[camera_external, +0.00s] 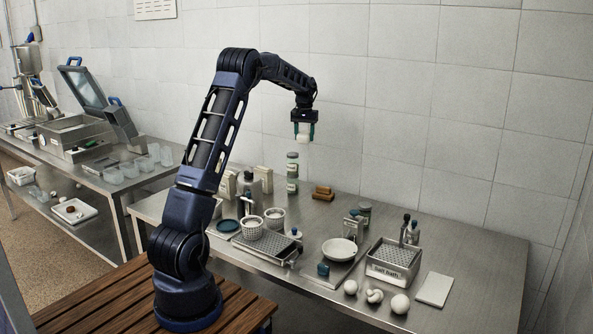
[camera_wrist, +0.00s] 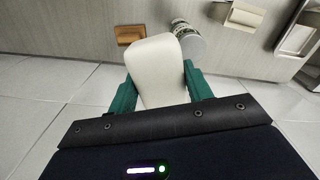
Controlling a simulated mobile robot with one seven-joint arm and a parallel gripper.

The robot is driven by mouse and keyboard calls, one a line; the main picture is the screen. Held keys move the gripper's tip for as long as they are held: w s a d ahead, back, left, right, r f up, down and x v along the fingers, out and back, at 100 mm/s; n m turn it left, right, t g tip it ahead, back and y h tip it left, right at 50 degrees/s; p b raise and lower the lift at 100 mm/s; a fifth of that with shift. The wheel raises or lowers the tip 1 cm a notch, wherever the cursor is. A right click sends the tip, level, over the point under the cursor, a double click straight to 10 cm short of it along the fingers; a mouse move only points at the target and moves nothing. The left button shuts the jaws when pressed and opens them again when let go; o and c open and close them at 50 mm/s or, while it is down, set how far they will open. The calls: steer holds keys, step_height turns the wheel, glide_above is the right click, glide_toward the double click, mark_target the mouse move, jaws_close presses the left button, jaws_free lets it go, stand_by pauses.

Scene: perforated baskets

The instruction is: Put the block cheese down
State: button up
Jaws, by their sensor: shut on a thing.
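The block cheese (camera_wrist: 157,72) is a pale, rounded white block held between the two green fingers of my gripper (camera_wrist: 158,90). In the external view my gripper (camera_external: 303,132) hangs high above the back part of the steel table (camera_external: 337,207), pointing down. The cheese (camera_external: 302,137) shows small and white between the fingertips, clear of every surface. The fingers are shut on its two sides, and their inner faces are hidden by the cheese.
Below stand stacked jars (camera_external: 292,172) and brown blocks (camera_external: 322,192). A white bowl (camera_external: 339,250), a salt bath bin (camera_external: 391,262), white balls (camera_external: 400,303) and a white board (camera_external: 434,289) fill the right. Bare steel shows at back right.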

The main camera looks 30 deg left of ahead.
steer(key=w+d+m, duration=0.3)
steer(key=d+m, duration=0.1)
steer(key=d, duration=1.9)
glide_above(352, 204)
step_height(352, 204, down, 5)
steer(key=f, duration=2)
steer(key=shift+s+f, duration=0.1)
steer(key=shift+s, duration=0.1)
steer(key=o, duration=1.1)
steer(key=shift+f, duration=0.1)
